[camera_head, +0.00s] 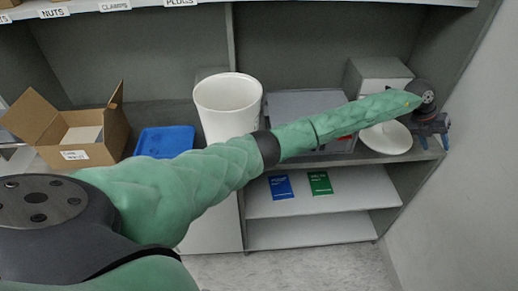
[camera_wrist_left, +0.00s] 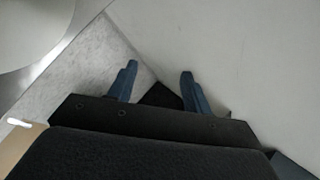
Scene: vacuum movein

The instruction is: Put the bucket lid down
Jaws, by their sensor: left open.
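The white bucket lid (camera_head: 388,143) lies on the counter at the right in the head view, partly hidden behind my left forearm. A pale round edge, probably the lid (camera_wrist_left: 28,30), shows at the top left of the left wrist view. My left gripper (camera_head: 436,138) is beyond the lid's right side, near the right wall. In the left wrist view its blue fingers (camera_wrist_left: 158,86) are apart with nothing between them. The white bucket (camera_head: 228,112) stands upright on the counter behind my arm, with its top open. My right gripper does not show.
A blue bin (camera_head: 165,141) and an open cardboard box (camera_head: 88,138) stand left of the bucket. A grey bin (camera_head: 303,103) and a grey box (camera_head: 377,76) are right of it. The right wall (camera_head: 460,190) is close to my left gripper.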

